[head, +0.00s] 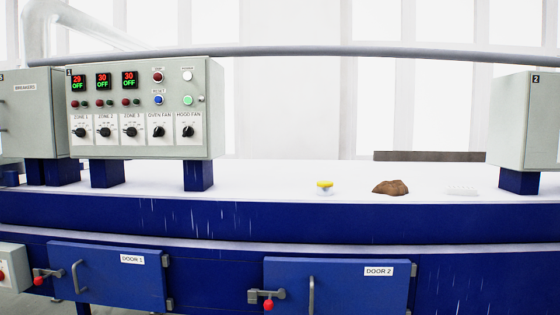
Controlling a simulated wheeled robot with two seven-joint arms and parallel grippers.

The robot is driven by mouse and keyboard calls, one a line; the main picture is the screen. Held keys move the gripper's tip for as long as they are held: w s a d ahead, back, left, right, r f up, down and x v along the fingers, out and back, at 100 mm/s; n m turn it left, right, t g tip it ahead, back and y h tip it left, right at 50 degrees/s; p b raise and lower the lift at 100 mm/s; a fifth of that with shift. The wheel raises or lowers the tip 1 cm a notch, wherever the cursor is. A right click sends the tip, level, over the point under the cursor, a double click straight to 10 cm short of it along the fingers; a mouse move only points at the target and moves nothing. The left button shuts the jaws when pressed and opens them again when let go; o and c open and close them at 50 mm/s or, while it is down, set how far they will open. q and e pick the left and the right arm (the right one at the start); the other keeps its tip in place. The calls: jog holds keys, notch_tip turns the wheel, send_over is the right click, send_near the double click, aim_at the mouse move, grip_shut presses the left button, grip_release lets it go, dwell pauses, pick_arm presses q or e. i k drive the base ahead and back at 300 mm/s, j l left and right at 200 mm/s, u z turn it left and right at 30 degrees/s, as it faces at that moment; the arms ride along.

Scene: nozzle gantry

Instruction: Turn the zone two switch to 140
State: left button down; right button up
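The zone 2 switch (106,132) is a black rotary knob on a white plate. It sits on the lower row of a grey control box (213,100) at the left, between the zone 1 switch (80,132) and the zone 3 switch (131,132). The exact setting its pointer marks is too small to read. Above the zone 2 switch a display (104,81) shows 30 in red and OFF in green. Neither of my grippers is in the head view.
The box stands on blue feet on a blue oven with a white top (270,178). An oven fan knob (158,131) and hood fan knob (187,131) sit to the right. A yellow-topped object (324,185) and a brown lump (390,187) lie on the top.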

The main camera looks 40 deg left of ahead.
aim_at(105, 132)
jog(key=u, duration=1.9)
